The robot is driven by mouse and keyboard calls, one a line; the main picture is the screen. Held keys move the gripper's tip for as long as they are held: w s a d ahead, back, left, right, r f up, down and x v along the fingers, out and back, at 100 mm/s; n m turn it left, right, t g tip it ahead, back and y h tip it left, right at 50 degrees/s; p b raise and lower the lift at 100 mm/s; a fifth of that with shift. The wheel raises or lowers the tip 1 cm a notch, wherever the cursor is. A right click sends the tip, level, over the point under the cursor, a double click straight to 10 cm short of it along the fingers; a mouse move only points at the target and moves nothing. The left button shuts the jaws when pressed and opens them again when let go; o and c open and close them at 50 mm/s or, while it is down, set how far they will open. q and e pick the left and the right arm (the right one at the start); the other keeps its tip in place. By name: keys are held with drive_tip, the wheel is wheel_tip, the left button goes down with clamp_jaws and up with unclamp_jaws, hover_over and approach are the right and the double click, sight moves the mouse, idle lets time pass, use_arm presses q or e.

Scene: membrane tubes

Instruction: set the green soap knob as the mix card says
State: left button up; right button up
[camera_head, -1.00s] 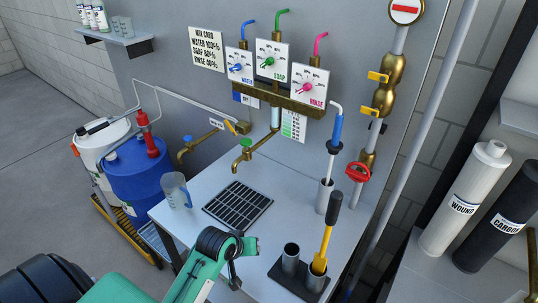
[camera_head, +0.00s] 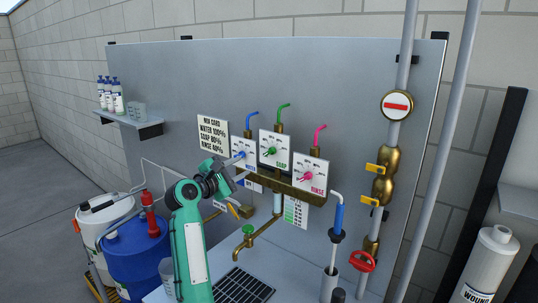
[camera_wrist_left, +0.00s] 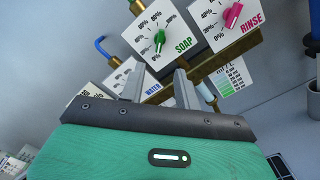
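The green soap knob (camera_head: 271,151) sits on the white SOAP panel (camera_head: 282,141) on the wall board. It also shows near the top of the left wrist view (camera_wrist_left: 159,40); its exact setting is too small to read. The mix card (camera_head: 213,134) hangs left of the panels; its soap line appears to read 80%. My left gripper (camera_head: 238,178) is raised in front of the WATER panel, lower left of the soap knob and apart from it. In the left wrist view its two fingers (camera_wrist_left: 160,78) stand apart with nothing between them. My right gripper is not in view.
The magenta rinse knob (camera_head: 305,177) is right of the soap knob. The WATER panel (camera_head: 238,144) is partly hidden behind my gripper. A brass manifold (camera_head: 290,189) runs below the panels, and hoses rise above them. A brass tap (camera_head: 245,240) projects lower down.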

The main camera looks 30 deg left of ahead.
sight(268, 153)
use_arm(q)
drive_tip(key=w+p, duration=0.1)
drive_tip(key=w, duration=0.3)
drive_tip(key=w+p, duration=0.2)
drive_tip(key=w, duration=0.2)
drive_tip(key=w+d+p, duration=0.1)
drive_tip(key=w+p, duration=0.1)
drive_tip(key=w, duration=0.2)
drive_tip(key=shift+r, duration=0.15)
drive_tip(key=shift+w+p, duration=0.35)
drive_tip(key=shift+w, duration=0.5)
drive_tip(key=shift+f, duration=0.2)
clamp_jaws()
